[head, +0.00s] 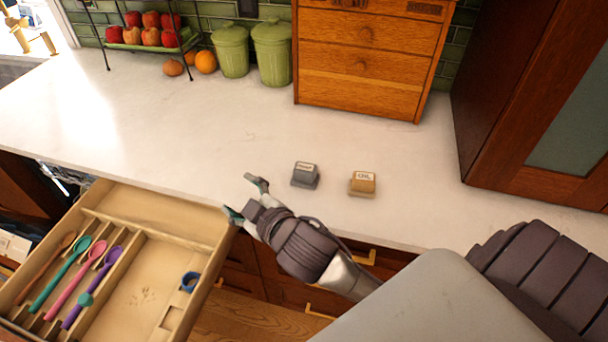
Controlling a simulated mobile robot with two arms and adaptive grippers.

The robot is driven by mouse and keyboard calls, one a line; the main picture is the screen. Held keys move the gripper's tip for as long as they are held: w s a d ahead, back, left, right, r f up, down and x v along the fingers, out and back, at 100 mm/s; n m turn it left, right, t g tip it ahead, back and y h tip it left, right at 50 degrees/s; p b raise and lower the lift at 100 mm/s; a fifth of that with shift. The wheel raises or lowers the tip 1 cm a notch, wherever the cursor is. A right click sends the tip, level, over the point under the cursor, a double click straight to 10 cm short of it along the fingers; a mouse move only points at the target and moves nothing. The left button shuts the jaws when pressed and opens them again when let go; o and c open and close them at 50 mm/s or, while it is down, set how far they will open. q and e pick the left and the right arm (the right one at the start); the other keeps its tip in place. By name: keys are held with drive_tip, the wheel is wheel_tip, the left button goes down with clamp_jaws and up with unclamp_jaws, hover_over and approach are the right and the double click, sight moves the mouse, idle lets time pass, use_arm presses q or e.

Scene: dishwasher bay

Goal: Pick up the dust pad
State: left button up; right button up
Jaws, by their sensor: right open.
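Two small labelled pads lie on the white counter. The grey one (305,175) has a white label too small to read surely. The tan one (362,184), to its right, has a label that looks like "OIL" or "CHL". I cannot tell for sure from the lettering which is the dust pad. My right gripper (244,197) is open and empty near the counter's front edge, left of the grey pad and apart from it. Its fingers point left, away from the pads. My left gripper is not in view.
A wooden drawer box (365,62), green canisters (272,52) and a fruit rack (130,46) stand at the back. The counter around the pads is clear.

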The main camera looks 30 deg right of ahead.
drive_tip(key=w+a+r+n+t+y, duration=0.4)
drive_tip(key=a+r+n+y, duration=0.15)
drive_tip(key=r, duration=0.45)
drive_tip(key=s+a+r+n+g+y, duration=0.2)
drive_tip(key=a+r+n+g+y, duration=0.3)
drive_tip(key=a+r+n+y, duration=0.65)
drive_tip(key=n+g+h, duration=1.4)
drive_tip(key=n+h, duration=0.5)
drive_tip(key=n, duration=0.1)
hover_over(305, 167)
drive_tip(key=s, duration=0.1)
wheel_tip(305, 167, down, 15)
wheel_tip(305, 167, down, 8)
drive_tip(key=shift+r+p, duration=0.15)
drive_tip(key=shift+p, duration=0.85)
drive_tip(key=shift+f, duration=0.25)
drive_tip(key=f+p, duration=0.1)
drive_tip(key=f, duration=0.1)
drive_tip(key=w+f+p, duration=0.1)
drive_tip(key=f, duration=0.1)
drive_tip(key=shift+f, duration=0.4)
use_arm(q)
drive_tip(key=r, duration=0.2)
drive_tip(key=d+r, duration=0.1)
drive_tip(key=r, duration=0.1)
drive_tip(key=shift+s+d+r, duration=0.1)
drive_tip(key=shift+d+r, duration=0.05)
use_arm(e)
drive_tip(key=c, duration=1.2)
